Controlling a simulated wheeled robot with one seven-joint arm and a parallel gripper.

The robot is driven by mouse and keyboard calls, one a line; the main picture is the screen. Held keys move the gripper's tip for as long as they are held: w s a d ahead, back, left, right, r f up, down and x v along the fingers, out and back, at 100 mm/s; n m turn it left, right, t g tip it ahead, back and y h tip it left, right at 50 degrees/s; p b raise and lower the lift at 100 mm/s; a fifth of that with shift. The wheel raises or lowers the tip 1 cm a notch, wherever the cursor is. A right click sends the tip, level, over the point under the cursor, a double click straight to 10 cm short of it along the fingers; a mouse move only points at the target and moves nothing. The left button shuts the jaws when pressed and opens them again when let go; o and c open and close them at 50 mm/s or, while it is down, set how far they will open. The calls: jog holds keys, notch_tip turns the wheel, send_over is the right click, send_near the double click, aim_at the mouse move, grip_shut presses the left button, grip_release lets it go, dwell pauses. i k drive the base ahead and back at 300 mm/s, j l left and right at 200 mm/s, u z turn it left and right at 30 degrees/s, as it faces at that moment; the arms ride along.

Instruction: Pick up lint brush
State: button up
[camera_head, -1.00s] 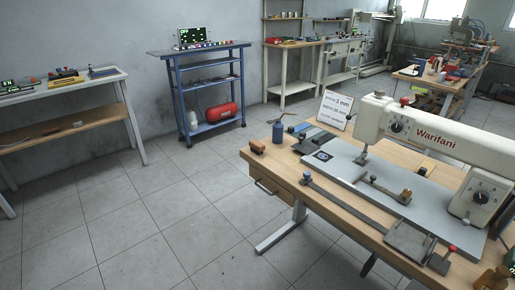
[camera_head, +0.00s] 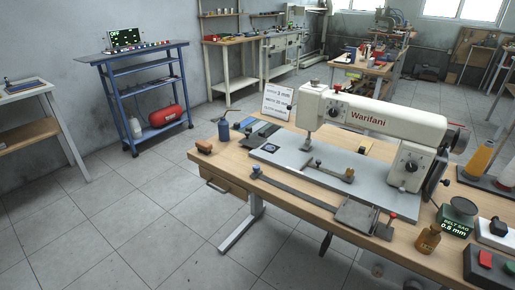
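A small brown block-like object (camera_head: 204,146) lies near the left end of the wooden sewing table (camera_head: 228,163). It may be the lint brush, but it is too small to make out bristles. A white Warifani sewing machine (camera_head: 375,118) stands on a grey plate to its right. My gripper is not in view.
A blue oil can (camera_head: 223,130) stands close to the right of the brown object. A white sign (camera_head: 277,102) stands behind. A brown bottle (camera_head: 428,238) and spools are at the table's right. A blue trolley (camera_head: 131,85) stands against the wall. Tiled floor is open at left.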

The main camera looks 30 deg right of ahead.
aim_at(204, 147)
jog(key=i+u, duration=0.2)
jog(key=i, duration=0.85)
jog(key=l, duration=0.05)
